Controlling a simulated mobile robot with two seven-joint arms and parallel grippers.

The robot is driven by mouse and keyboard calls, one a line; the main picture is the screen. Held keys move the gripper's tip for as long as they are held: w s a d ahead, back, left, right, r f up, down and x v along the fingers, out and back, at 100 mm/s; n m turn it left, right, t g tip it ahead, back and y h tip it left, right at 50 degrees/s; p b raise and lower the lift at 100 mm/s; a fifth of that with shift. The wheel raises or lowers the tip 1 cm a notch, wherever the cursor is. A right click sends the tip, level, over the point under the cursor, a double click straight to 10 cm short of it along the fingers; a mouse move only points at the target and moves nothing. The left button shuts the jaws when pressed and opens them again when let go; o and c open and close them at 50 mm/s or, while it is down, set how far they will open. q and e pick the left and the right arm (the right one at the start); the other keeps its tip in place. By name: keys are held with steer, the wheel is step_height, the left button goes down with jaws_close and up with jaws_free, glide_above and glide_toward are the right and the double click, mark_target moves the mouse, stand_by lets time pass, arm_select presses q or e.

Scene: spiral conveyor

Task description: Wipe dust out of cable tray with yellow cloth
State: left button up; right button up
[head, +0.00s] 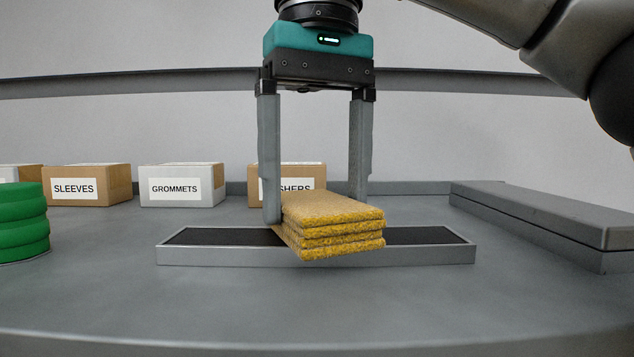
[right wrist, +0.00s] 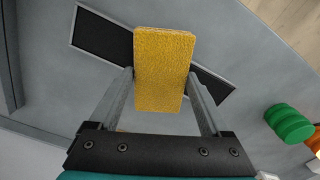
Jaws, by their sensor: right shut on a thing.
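The yellow cloth (head: 333,226) is folded into a thick layered pad. My right gripper (head: 316,208), pointing down, is shut on it, one finger at each side. The cable tray (head: 215,257) is a long shallow channel with a silver rim and a dark inside, lying across the table. The cloth is over the tray's middle and hides part of its front wall; I cannot tell if they touch. In the right wrist view the cloth (right wrist: 163,68) crosses the dark tray (right wrist: 103,36). I cannot make out dust. My left gripper is not in view.
A long grey cover-like bar (head: 545,222) lies at the right. Green stacked rings (head: 22,222) stand at the left. Boxes labelled SLEEVES (head: 88,185) and GROMMETS (head: 182,185), and a partly hidden third box (head: 286,186), stand behind. The table front is clear.

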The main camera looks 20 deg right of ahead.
steer(key=shift+w+r+p, duration=0.25)
steer(key=shift+r+p, duration=0.65)
steer(key=shift+p, duration=0.55)
step_height(320, 180, up, 2)
steer(key=shift+s+r+p, duration=0.15)
steer(key=shift+r+p, duration=0.1)
steer(key=shift+p, duration=0.7)
steer(key=shift+r, duration=0.7)
